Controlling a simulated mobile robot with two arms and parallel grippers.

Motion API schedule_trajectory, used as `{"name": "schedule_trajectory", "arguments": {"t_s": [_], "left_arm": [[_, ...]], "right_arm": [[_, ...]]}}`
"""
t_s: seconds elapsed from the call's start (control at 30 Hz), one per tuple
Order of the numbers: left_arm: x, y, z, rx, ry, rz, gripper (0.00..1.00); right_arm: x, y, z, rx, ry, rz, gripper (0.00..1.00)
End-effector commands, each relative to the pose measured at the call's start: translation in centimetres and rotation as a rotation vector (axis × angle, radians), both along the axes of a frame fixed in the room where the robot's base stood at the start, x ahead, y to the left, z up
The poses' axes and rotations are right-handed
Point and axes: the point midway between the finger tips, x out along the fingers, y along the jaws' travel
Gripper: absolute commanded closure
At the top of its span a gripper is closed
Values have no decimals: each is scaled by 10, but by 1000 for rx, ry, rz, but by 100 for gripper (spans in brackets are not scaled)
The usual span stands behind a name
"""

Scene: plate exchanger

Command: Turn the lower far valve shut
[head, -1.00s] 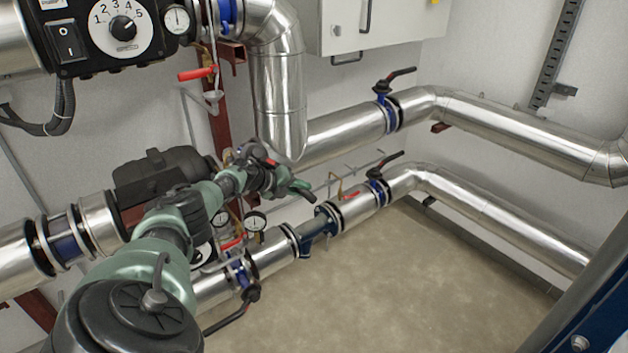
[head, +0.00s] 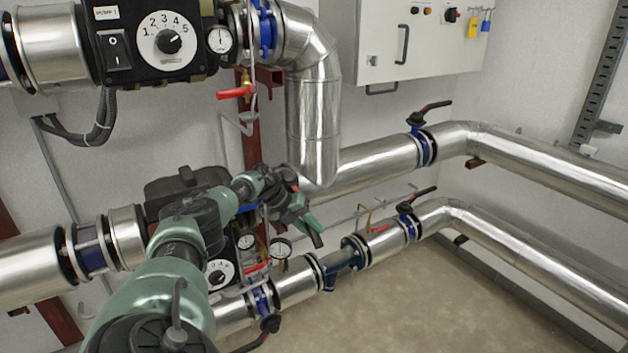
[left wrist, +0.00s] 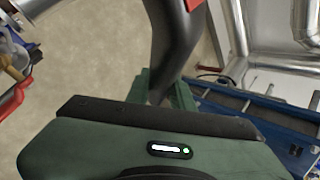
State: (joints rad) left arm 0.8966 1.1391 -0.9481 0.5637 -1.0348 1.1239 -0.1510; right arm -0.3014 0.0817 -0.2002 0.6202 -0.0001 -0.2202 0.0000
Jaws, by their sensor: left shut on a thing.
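The lower far valve (head: 408,226) sits on the lower silver pipe in the head view, with a blue body and a black lever (head: 424,192) tilted up to the right. My left gripper (head: 307,220) is well left of it, in front of the pipes, and apart from that lever. In the left wrist view a dark curved lever-like thing (left wrist: 175,40) with a red patch at its top runs down to my green fingers (left wrist: 165,95), which are shut on it. I cannot tell what it belongs to. My right gripper is not in view.
The upper far valve (head: 420,146) is on the upper pipe (head: 365,170). A near valve with a black lever (head: 262,334) is low in front. Gauges (head: 280,248) and a red-handled tap (head: 236,92) are near my arm. A white cabinet (head: 385,50) hangs behind. The floor is bare at right.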

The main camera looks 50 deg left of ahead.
Motion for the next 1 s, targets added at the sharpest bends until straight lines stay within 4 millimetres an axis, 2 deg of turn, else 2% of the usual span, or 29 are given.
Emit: {"name": "schedule_trajectory", "arguments": {"t_s": [0.03, 0.27, 0.3, 0.33, 0.37, 0.77, 0.87, 1.0], "left_arm": [[-4, 0, -5, 4, 16, -7, 100], [-4, 0, -6, 4, 17, -6, 100], [-4, 0, -6, 4, 16, -6, 66], [-4, 0, -5, 3, 16, -6, 58], [-4, 0, -5, 3, 14, -6, 56], [3, -1, 0, -2, -11, 13, 56], [12, -3, 2, -8, -47, 48, 56], [36, -5, 5, -21, -139, 141, 56]], "right_arm": [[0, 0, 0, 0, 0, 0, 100], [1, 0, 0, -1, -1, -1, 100], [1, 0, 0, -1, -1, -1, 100], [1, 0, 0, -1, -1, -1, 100], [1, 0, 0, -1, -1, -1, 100], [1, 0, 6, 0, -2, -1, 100], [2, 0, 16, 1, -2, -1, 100], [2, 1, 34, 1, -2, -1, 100]]}}
